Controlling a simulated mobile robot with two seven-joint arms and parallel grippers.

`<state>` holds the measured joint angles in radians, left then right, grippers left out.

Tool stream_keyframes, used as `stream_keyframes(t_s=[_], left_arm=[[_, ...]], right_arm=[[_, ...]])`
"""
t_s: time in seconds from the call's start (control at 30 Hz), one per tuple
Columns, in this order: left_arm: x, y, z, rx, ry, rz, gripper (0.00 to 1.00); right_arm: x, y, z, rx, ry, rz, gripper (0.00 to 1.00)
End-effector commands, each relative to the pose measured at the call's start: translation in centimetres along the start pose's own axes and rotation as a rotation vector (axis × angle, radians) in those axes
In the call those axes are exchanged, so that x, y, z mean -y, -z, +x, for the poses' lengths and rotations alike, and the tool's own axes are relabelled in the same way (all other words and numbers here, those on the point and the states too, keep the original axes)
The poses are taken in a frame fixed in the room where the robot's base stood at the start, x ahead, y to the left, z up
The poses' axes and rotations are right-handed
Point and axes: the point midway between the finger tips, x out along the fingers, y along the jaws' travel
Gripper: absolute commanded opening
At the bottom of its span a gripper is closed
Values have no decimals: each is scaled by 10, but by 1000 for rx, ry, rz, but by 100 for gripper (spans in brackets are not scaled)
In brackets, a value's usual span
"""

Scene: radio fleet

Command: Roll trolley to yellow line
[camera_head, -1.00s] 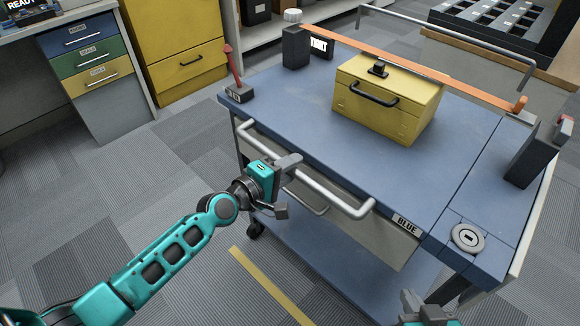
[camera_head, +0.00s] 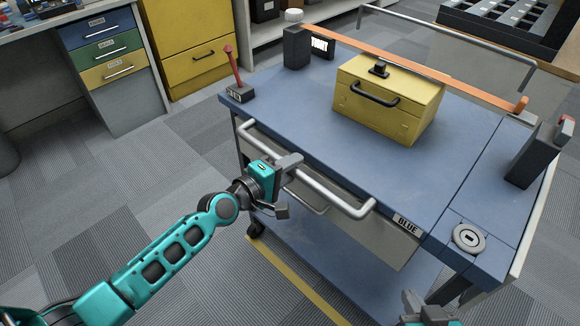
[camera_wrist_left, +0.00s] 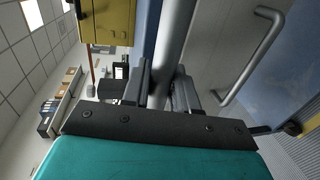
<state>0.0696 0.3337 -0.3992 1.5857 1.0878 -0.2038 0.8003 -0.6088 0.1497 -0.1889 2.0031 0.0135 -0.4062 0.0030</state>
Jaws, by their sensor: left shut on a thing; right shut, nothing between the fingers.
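The trolley has a blue top (camera_head: 300,105), a grey bar handle (camera_head: 335,198) along its near side and a BLUE label at its corner. My left gripper (camera_head: 285,180) is shut on the handle; in the left wrist view the grey bar (camera_wrist_left: 175,45) passes between the fingers (camera_wrist_left: 160,85). A yellow floor line (camera_head: 298,283) runs diagonally beside and under the trolley's near side. My right gripper (camera_head: 425,308) is partly in view at the bottom edge, shut and empty, apart from the trolley handle.
A red lever (camera_head: 232,72) stands at the left corner. A desk with drawers (camera_head: 108,50) and a yellow cabinet (camera_head: 190,50) stand back left. Carpet at left is clear.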

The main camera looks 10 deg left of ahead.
Motion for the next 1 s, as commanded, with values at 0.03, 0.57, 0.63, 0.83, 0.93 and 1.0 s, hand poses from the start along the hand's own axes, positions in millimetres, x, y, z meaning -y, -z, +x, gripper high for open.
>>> stream_keyframes(t_s=[0.03,0.57,0.63,0.83,0.93,1.0], left_arm=[[1,-1,0,3,3,-1,0],[0,-1,0,1,1,0,46],[0,0,0,1,0,0,46],[1,0,-7,0,2,0,46],[1,0,-21,0,3,1,46],[1,0,-35,0,5,2,46]], right_arm=[[0,0,0,0,0,-1,0],[0,0,0,-1,-1,0,0],[0,0,0,-1,-1,0,0],[0,2,-1,-2,-1,0,0],[0,4,-2,-5,-1,0,0],[0,6,-3,-8,-2,0,0]])
